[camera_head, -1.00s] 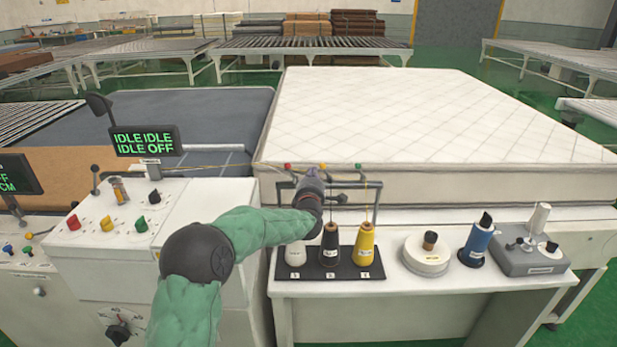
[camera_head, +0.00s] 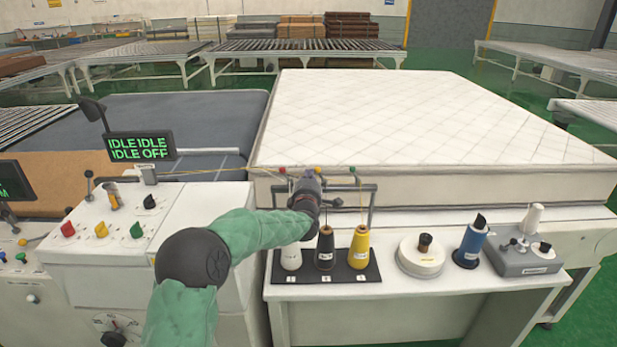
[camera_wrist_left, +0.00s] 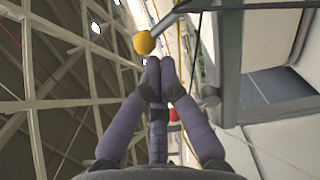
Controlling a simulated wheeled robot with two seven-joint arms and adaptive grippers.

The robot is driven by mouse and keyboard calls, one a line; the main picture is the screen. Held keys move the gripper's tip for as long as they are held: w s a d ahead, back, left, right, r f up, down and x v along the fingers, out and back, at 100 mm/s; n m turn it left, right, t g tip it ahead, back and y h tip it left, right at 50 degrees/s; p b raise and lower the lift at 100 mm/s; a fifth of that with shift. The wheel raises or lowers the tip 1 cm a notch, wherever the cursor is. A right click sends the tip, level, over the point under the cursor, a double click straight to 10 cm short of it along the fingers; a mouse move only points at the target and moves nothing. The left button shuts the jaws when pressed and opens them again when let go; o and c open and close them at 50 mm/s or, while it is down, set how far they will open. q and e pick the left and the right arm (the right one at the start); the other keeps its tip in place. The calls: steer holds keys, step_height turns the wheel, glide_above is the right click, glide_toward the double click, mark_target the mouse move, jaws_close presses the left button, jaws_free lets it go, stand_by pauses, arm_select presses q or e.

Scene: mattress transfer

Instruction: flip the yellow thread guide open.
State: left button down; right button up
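The yellow thread guide shows as a yellow ball-ended lever (camera_head: 318,170) on the rail behind the thread cones. In the left wrist view the yellow ball (camera_wrist_left: 144,43) is large, just beyond and left of my fingertips, on a dark rod. My left gripper (camera_head: 309,178) is at the rail, just left of the yellow ball in the head view. In the left wrist view its fingertips (camera_wrist_left: 160,70) are together with nothing seen between them. I cannot tell whether they touch the lever. My right gripper is not in view.
A red ball (camera_head: 283,170) and a green ball (camera_head: 352,170) flank the yellow one. White, black (camera_head: 325,248) and yellow (camera_head: 358,247) thread cones stand in front on a dark tray. The mattress (camera_head: 420,115) lies behind. A control panel (camera_head: 110,222) is at left.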

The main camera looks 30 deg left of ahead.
mark_target(318, 170)
arm_select(q)
steer(key=shift+w+d+r+m, duration=0.15)
steer(key=shift+r+m, duration=0.1)
steer(key=shift+m, duration=0.15)
steer(key=m+p, duration=0.1)
steer(key=d+r+m+p, duration=0.1)
steer(key=m, duration=0.1)
steer(key=w+d+m+p, duration=0.1)
steer(key=p, duration=0.1)
steer(key=shift+r+m+g, duration=0.3)
steer(key=shift+r+m, duration=0.05)
steer(key=shift+m, duration=0.05)
steer(key=shift+w+d+m+p, duration=0.5)
steer(key=shift+d+m, duration=0.25)
steer(key=shift+m, duration=0.25)
steer(key=shift+w+d, duration=0.1)
steer(key=shift+r, duration=0.1)
